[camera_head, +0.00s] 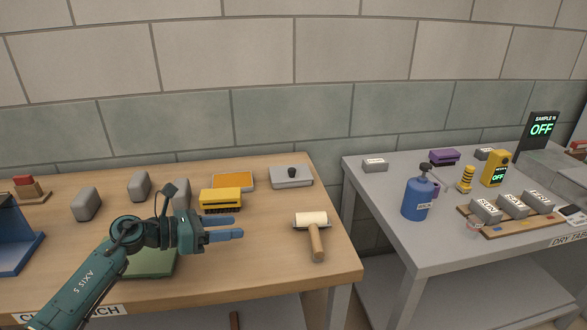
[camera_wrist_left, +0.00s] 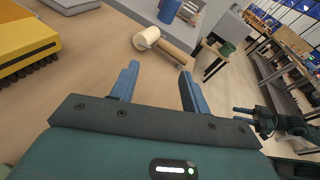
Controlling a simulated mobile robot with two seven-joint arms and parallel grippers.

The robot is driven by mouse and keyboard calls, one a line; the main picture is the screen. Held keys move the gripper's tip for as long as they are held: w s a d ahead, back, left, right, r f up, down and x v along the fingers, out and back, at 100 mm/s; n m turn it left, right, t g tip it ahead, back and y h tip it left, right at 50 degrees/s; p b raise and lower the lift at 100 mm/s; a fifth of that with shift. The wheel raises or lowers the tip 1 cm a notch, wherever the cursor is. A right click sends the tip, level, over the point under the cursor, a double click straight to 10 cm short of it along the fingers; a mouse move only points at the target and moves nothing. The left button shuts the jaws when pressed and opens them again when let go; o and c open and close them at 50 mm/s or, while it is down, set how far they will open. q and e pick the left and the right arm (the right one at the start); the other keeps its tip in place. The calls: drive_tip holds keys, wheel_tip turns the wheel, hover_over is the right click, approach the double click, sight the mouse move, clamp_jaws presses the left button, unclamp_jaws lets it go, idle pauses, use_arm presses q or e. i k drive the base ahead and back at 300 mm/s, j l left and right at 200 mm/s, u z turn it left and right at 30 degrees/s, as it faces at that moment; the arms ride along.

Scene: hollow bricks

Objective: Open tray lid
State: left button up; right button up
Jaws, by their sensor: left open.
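The grey tray (camera_head: 291,181) stands at the back right of the wooden bench, with its lid on top. The lid has a black knob (camera_head: 291,172). In the left wrist view, a grey edge at the top left (camera_wrist_left: 72,4) looks like part of the tray. My left gripper (camera_head: 232,228) is open and empty over the bench, in front of the yellow brush and apart from the tray. Its two blue fingers also show spread in the left wrist view (camera_wrist_left: 158,88). My right gripper (camera_wrist_left: 243,115) appears small and dark at the right of that view; its opening is unclear.
A yellow brush (camera_head: 220,200) and an orange-topped tray (camera_head: 233,181) stand left of the grey tray. A roller (camera_head: 311,220) with a wooden handle lies near the bench's right edge. Several grey blocks (camera_head: 139,186) are behind my left arm. A gap separates the grey table (camera_head: 390,235).

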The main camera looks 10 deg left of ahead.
sight(299, 172)
drive_tip(key=i, duration=0.9)
